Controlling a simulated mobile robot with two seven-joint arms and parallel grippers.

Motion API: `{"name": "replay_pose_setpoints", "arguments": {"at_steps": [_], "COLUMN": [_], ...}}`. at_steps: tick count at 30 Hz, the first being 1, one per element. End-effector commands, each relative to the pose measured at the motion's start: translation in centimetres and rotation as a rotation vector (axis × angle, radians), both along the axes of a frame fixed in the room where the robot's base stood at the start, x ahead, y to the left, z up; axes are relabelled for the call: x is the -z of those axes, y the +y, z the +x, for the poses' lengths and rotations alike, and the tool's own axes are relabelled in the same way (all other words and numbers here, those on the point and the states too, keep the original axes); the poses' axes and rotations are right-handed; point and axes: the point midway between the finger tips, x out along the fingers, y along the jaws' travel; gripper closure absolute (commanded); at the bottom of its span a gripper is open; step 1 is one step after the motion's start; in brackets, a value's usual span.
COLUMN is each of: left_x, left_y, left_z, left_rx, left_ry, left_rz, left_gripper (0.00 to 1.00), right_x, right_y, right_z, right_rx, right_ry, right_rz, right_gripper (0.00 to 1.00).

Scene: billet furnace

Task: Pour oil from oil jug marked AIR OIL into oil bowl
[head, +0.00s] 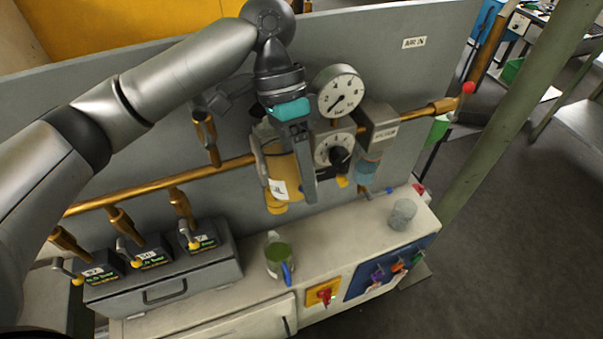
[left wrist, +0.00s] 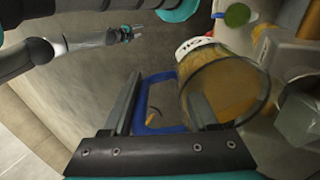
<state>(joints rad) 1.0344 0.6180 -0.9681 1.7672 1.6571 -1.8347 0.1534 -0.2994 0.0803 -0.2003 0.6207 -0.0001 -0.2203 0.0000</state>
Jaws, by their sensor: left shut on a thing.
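My left gripper (head: 308,185) points down in front of the wall panel. In the left wrist view, its fingers (left wrist: 165,95) stand on either side of a blue handle (left wrist: 153,78), shut on it. The handle appears to belong to an amber-filled clear jug (left wrist: 228,90), seen round-rimmed beside the right finger. In the head view the jug (head: 278,160) is partly behind the gripper; its white label is only partly readable, ending in "IL". A clear greyish cup (head: 402,214) stands on the bench at right; it may be the oil bowl, but I cannot tell. My right gripper (left wrist: 128,33) shows small.
A green-filled jug with a blue handle (head: 280,262) stands on the bench (head: 340,240). A dial gauge (head: 341,91), regulator (head: 336,148) and brass pipe (head: 235,165) crowd the panel. A valve box (head: 170,288) sits left. The bench is clear between the green jug and cup.

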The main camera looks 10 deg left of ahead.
Motion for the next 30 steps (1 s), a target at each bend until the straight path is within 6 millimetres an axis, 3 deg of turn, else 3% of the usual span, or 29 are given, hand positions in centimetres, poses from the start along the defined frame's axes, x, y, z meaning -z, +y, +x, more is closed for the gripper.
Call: {"name": "replay_pose_setpoints", "arguments": {"at_steps": [14, 30], "left_x": [-0.2, -1.8], "left_y": [0.0, -0.1], "left_z": [0.0, 0.0], "left_rx": [0.001, -0.001], "left_ry": [0.003, 0.085], "left_rz": [-0.004, -0.07], "left_gripper": [1.0, 1.0], "right_x": [-0.2, -3.3], "right_y": [0.0, 0.0], "right_z": [0.0, -0.1], "right_rx": [0.0, 0.001], "right_ry": [0.001, 0.001], "right_rz": [0.0, 0.001], "right_gripper": [0.5, 0.5]}}
